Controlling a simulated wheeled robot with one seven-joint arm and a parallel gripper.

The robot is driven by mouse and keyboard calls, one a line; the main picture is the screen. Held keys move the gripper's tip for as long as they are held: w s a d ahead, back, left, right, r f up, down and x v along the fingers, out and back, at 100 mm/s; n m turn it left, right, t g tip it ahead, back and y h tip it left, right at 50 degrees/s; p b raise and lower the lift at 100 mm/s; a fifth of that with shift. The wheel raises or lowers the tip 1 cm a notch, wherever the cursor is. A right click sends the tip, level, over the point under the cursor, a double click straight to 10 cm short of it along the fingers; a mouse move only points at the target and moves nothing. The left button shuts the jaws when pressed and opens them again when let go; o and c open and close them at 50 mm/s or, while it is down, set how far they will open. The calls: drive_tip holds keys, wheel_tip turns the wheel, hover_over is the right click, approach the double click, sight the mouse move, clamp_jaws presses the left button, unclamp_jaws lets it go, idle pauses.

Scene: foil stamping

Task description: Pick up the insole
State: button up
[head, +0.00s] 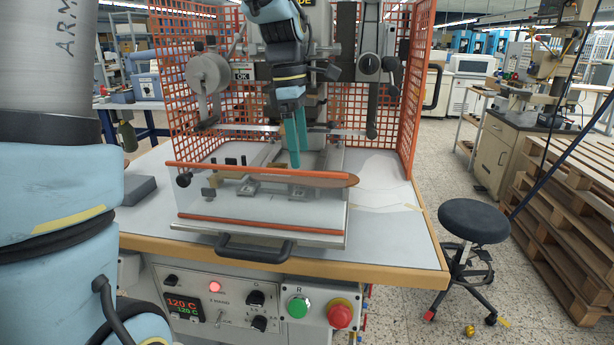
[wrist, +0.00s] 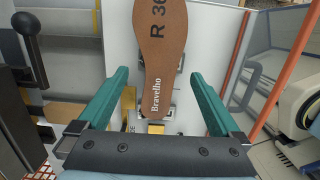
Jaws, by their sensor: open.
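The brown insole (wrist: 159,60) lies in the wrist view with dark "R 36" lettering and white "Bravelho" lettering near its narrow heel end. In the head view its tip (head: 341,182) shows at the right end of the machine's bed, partly behind the red-edged clear guard. My gripper (wrist: 158,82) has two green fingers, wide apart, with the insole between them in the picture and a gap on each side. In the head view my gripper (head: 296,166) points down above the bed, behind the guard. Whether the fingertips are level with the insole is unclear.
The clear guard (head: 262,212) with red edges and a black handle stands in front of the bed. Orange mesh (head: 395,80) encloses the back and sides. Machine parts hang close around my arm. A black stool (head: 473,221) stands right of the table.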

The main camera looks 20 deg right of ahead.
drive_tip(key=shift+s+d+f+p, duration=0.1)
drive_tip(key=shift+d+f+p, duration=0.1)
drive_tip(key=shift+f, duration=0.9)
drive_tip(key=shift+s+d+f+p, duration=0.1)
drive_tip(key=shift+f+p, duration=0.05)
drive_tip(key=shift+f, duration=0.95)
drive_tip(key=shift+f, duration=0.25)
drive_tip(key=c, duration=1.3)
